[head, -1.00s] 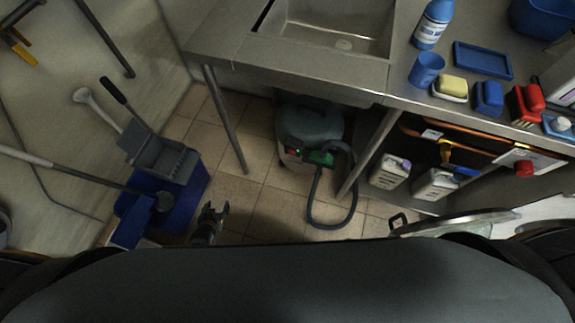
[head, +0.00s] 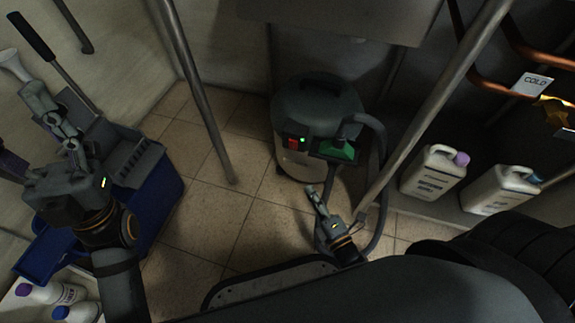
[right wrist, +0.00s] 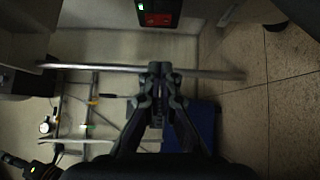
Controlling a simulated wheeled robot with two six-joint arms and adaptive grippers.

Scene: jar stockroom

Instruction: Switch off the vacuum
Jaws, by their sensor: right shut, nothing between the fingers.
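The vacuum (head: 318,105) stands on the floor under the sink, with a dark lid and a pale body. Its red switch (head: 293,143) is on the front, beside a small lit green light. A green patch shows near the hose joint. My right gripper (head: 311,191) is shut and empty, in front of and below the switch, apart from it. In the right wrist view, the shut gripper (right wrist: 158,70) points up the picture, and the red switch (right wrist: 158,19) shows at the top edge, beyond the fingertips. My left gripper (head: 48,108) is over the mop bucket; its finger opening is unclear.
The vacuum hose (head: 380,160) loops right of my right gripper. A table leg (head: 430,115) slants close by on the right; another leg (head: 205,95) is left of the vacuum. A blue mop bucket (head: 160,195) and two white jugs (head: 435,172) flank the open tiled floor.

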